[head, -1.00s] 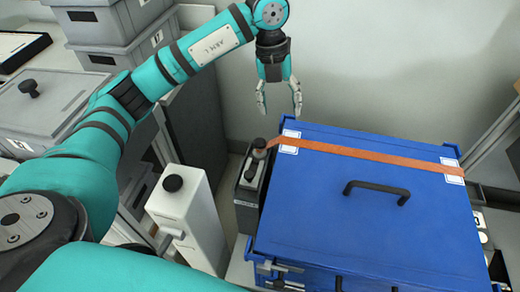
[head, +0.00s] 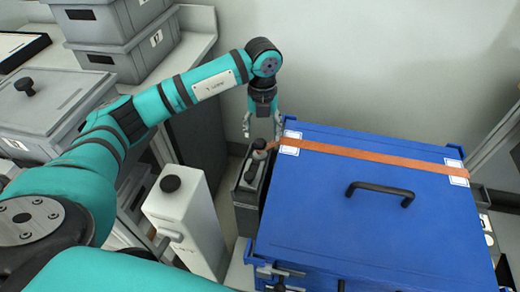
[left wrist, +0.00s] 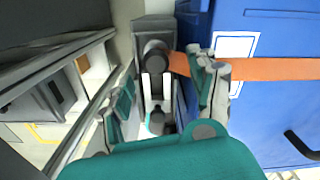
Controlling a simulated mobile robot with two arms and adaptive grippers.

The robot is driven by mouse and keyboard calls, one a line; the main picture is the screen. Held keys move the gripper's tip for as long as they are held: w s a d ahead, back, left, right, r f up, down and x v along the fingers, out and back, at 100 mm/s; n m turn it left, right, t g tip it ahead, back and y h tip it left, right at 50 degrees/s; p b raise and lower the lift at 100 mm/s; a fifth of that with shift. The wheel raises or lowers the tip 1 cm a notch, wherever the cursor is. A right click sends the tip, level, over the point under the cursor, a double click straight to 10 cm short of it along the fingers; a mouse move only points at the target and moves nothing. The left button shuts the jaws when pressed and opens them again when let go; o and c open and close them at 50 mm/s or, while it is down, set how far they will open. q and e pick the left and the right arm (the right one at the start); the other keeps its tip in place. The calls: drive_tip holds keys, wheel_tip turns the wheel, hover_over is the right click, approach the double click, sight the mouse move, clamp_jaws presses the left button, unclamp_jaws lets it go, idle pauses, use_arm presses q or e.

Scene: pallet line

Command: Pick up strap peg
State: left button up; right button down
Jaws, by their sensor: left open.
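The strap peg (head: 259,146) is a dark round knob on a narrow grey holder (head: 246,212) beside the blue crate's left side. The end of the orange strap (head: 360,155) meets it. In the left wrist view the peg (left wrist: 155,58) is near the top centre, with the strap end touching its right side. My left gripper (head: 262,131) points down with its fingers open, just above and behind the peg. In the left wrist view the open fingers (left wrist: 163,98) flank the holder, with nothing between them gripped. My right gripper is not in view.
The blue crate (head: 345,235) with a black handle (head: 380,191) fills the right. A white canister (head: 185,225) with a black knob stands left of the holder. Grey lidded bins (head: 60,100) stand farther left. A plain wall is behind.

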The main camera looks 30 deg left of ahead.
sight(260, 142)
use_arm(q)
drive_tip(key=shift+a+f, duration=0.15)
drive_tip(key=shift+f, duration=1.1)
drive_tip(key=shift+a+f, duration=0.1)
drive_tip(key=shift+f, duration=1.15)
